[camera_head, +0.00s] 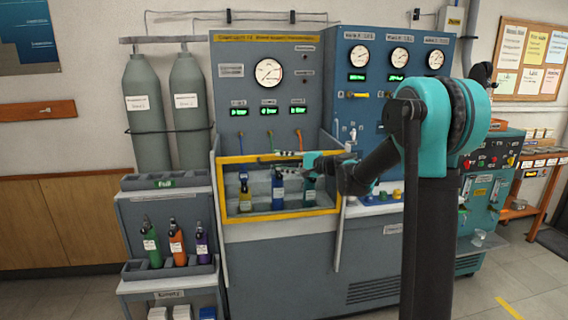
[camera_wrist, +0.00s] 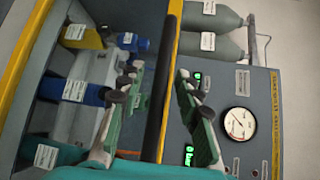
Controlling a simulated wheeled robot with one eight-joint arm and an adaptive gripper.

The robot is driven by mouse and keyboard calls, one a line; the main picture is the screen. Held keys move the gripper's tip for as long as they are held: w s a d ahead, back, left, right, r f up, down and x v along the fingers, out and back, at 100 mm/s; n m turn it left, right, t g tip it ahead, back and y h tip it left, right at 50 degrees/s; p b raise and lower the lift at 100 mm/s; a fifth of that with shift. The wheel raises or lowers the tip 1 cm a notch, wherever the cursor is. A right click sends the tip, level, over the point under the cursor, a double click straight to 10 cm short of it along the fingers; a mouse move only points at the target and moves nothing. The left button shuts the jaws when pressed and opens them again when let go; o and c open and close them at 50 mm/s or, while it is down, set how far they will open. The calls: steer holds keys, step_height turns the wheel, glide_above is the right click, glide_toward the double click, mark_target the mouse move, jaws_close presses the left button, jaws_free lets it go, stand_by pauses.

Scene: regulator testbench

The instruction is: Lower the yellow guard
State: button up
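The yellow guard (camera_head: 280,214) is a rectangular yellow frame across the front of the bay in the grey testbench. A yellow bar (camera_wrist: 22,75) also shows at the left of the wrist view, which is turned sideways. My gripper (camera_head: 280,159) is at the guard's upper edge, reaching in from the right. In the wrist view my gripper's (camera_wrist: 156,75) green-padded fingers are spread, with a dark bar (camera_wrist: 163,85) running between them. Gaps show on both sides of the bar in that view. Whether either finger touches it is unclear.
Labelled bottles stand in the bay, including a blue bottle (camera_head: 278,190) and a yellow bottle (camera_head: 245,195). A round gauge (camera_head: 268,72) and green displays are on the panel above. A rack with several bottles (camera_head: 177,245) and grey cylinders (camera_head: 146,110) stand left.

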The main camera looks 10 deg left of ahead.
steer(key=shift+c, duration=0.4)
jaws_close()
steer(key=shift+f, duration=0.15)
